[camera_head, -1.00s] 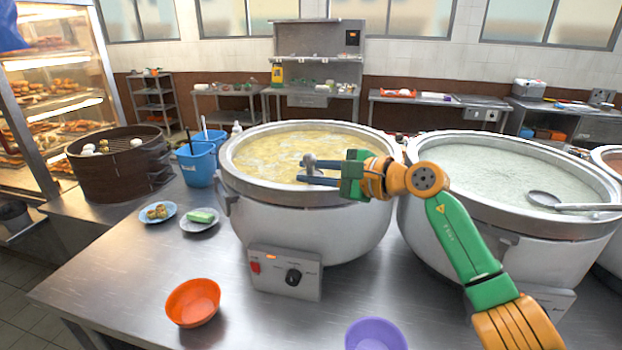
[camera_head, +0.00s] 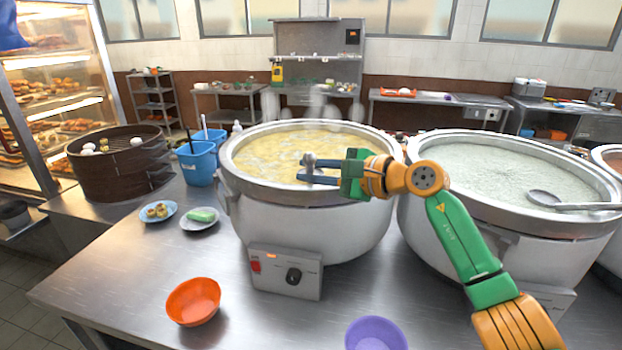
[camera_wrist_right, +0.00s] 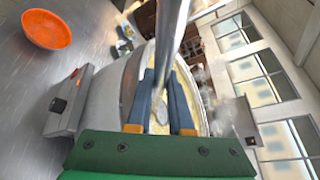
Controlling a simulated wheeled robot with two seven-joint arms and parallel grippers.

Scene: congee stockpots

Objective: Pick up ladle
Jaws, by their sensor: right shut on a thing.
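My right gripper (camera_head: 312,172) reaches over the left stockpot (camera_head: 305,225), which holds yellowish congee. It is shut on a metal ladle (camera_head: 309,159), whose handle end shows small at the fingertips. In the right wrist view, the ladle's handle (camera_wrist_right: 173,35) runs up between the two blue fingers of the gripper (camera_wrist_right: 165,78). My left gripper is not in view.
An orange bowl (camera_head: 193,302) and a purple bowl (camera_head: 375,333) stand at the table's front. Two small plates with food, blue containers (camera_head: 199,163) and a dark steamer (camera_head: 120,165) are at the left. The table (camera_head: 130,265) is bare at the front left.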

